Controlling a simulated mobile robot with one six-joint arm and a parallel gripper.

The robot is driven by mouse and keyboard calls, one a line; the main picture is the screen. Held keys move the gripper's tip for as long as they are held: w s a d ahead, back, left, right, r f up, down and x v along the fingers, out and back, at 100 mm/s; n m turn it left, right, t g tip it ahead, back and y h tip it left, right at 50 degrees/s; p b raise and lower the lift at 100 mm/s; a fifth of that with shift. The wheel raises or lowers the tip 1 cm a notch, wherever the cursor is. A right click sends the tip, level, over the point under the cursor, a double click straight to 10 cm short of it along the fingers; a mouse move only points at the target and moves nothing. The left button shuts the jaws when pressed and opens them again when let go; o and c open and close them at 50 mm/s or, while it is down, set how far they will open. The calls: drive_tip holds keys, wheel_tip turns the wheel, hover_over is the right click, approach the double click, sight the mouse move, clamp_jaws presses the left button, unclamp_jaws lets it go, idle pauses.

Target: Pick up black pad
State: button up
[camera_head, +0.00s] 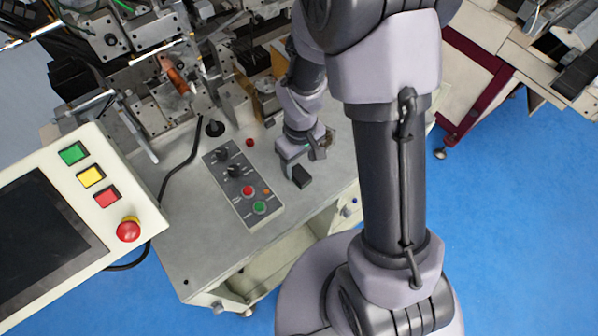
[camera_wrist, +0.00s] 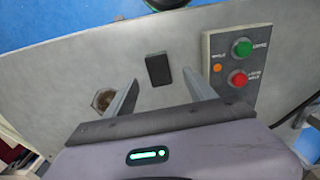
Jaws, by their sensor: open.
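The black pad (camera_head: 302,176) is a small dark block lying on the grey metal table top (camera_head: 190,235), right of the button box. It also shows in the wrist view (camera_wrist: 158,69), upright in the picture and just beyond the fingertips, roughly centred between them. My gripper (camera_head: 298,172) is open and empty, with its fingers pointing toward the pad. In the wrist view the two fingers (camera_wrist: 160,80) stand apart, and neither touches the pad. How high the fingertips are above the table is hard to tell.
The button box (camera_head: 243,187) with knobs and red and green buttons sits left of the pad; it is close to one finger in the wrist view (camera_wrist: 228,70). Winder machinery (camera_head: 170,75) stands behind.

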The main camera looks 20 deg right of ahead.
sight(300, 174)
drive_tip(key=f, duration=0.4)
drive_tip(key=f+b, duration=0.1)
drive_tip(key=f, duration=0.2)
drive_tip(key=shift+w+d, duration=0.1)
drive_tip(key=shift+w, duration=0.15)
drive_tip(key=shift+s+r, duration=0.1)
drive_tip(key=shift+c, duration=0.2)
clamp_jaws()
wheel_tip(300, 174, up, 10)
drive_tip(key=shift+p, duration=1)
